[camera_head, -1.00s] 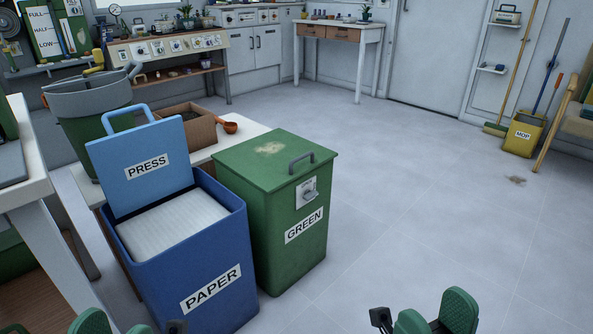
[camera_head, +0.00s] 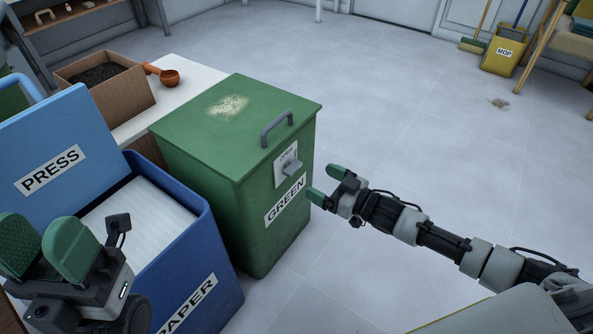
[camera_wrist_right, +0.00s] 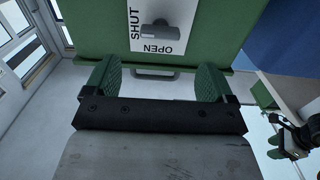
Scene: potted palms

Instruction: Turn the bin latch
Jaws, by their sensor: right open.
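The green bin (camera_head: 230,140) has a closed lid with a grey handle (camera_head: 276,128). Its latch (camera_head: 291,168) is a grey knob on a white plate on the front, above the GREEN label. My right gripper (camera_head: 327,185) is open and empty, just right of the bin front and apart from the latch. In the right wrist view the latch (camera_wrist_right: 157,29) lies ahead, centred between the two fingers, on a plate marked SHUT and OPEN. My left gripper (camera_head: 45,246) is open and empty above the blue bin's near left side.
The blue PAPER bin (camera_head: 215,250) stands left of the green bin, its PRESS lid (camera_head: 55,150) raised. A cardboard box (camera_head: 105,83) of soil and an orange scoop (camera_head: 165,76) sit on a white table behind.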

